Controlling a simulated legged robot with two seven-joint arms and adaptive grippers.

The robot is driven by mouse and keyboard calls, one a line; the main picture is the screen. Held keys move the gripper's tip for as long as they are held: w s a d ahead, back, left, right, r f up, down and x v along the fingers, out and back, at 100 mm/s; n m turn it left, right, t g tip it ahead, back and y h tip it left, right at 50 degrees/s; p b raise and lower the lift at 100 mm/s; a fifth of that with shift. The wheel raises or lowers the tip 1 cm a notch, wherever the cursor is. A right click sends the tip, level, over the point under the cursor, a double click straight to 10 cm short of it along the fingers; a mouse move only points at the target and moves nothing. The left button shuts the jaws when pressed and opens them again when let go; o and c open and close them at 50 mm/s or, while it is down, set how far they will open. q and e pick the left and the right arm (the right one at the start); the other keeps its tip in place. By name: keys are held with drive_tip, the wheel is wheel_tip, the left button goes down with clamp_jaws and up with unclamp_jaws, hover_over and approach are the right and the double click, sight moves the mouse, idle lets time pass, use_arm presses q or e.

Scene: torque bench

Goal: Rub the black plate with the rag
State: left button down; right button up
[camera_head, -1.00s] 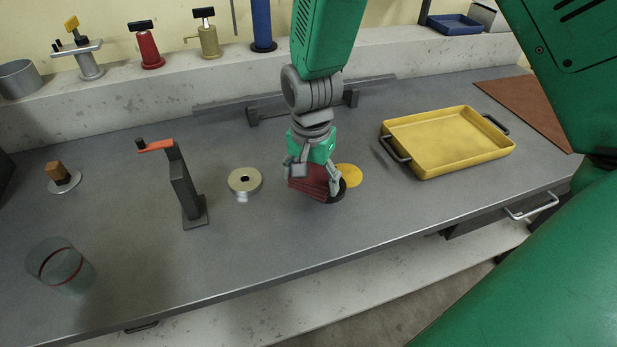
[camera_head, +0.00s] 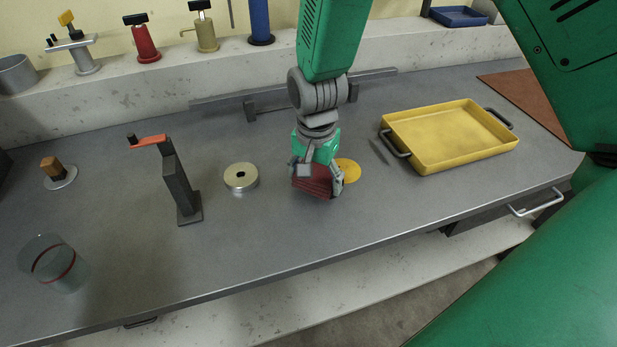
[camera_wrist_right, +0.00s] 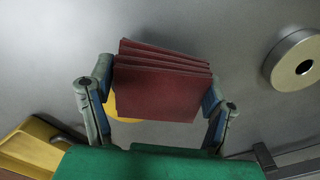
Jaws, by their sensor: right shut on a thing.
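The rag (camera_head: 312,181) is dark red and folded in layers. My right gripper (camera_head: 318,178) is shut on it, low over the middle of the bench. In the right wrist view the rag (camera_wrist_right: 160,85) sits between the two fingers (camera_wrist_right: 157,100), its layers fanned at one end. I cannot make out the black plate now; the rag and gripper cover the place where a black round edge showed earlier. A flat yellow disc (camera_head: 348,170) lies just right of the gripper, partly hidden by it. My left gripper is not in view.
A silver ring-shaped disc (camera_head: 240,177) lies left of the rag, with a dark stand with an orange lever (camera_head: 180,188) beyond it. A yellow tray (camera_head: 450,140) stands to the right. A glass (camera_head: 55,265) is at front left. The front middle is clear.

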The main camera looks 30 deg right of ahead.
drive_tip(key=shift+s+d+f, duration=0.1)
drive_tip(key=shift+s+d, duration=0.1)
drive_tip(key=shift+d, duration=0.5)
drive_tip(key=shift+s+d+p, duration=0.1)
drive_tip(key=shift+d+p, duration=0.15)
drive_tip(key=shift+p, duration=0.05)
drive_tip(key=shift+d+p, duration=0.2)
drive_tip(key=shift+p, duration=0.1)
drive_tip(key=shift+s+d+r, duration=0.1)
drive_tip(key=shift+d+r, duration=0.15)
drive_tip(key=shift+d, duration=0.15)
drive_tip(key=shift+d+f+p, duration=0.2)
drive_tip(key=shift+d+p, duration=0.3)
drive_tip(key=shift+p, duration=0.05)
drive_tip(key=shift+a+p, duration=0.3)
drive_tip(key=shift+a, duration=0.35)
drive_tip(key=a, duration=0.1)
drive_tip(key=a+p, duration=0.1)
drive_tip(key=shift+w+a, duration=0.25)
drive_tip(key=shift+a, duration=0.4)
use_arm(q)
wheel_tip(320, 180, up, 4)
use_arm(e)
drive_tip(key=shift+w, duration=0.1)
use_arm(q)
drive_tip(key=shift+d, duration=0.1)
use_arm(e)
drive_tip(key=shift+d, duration=0.1)
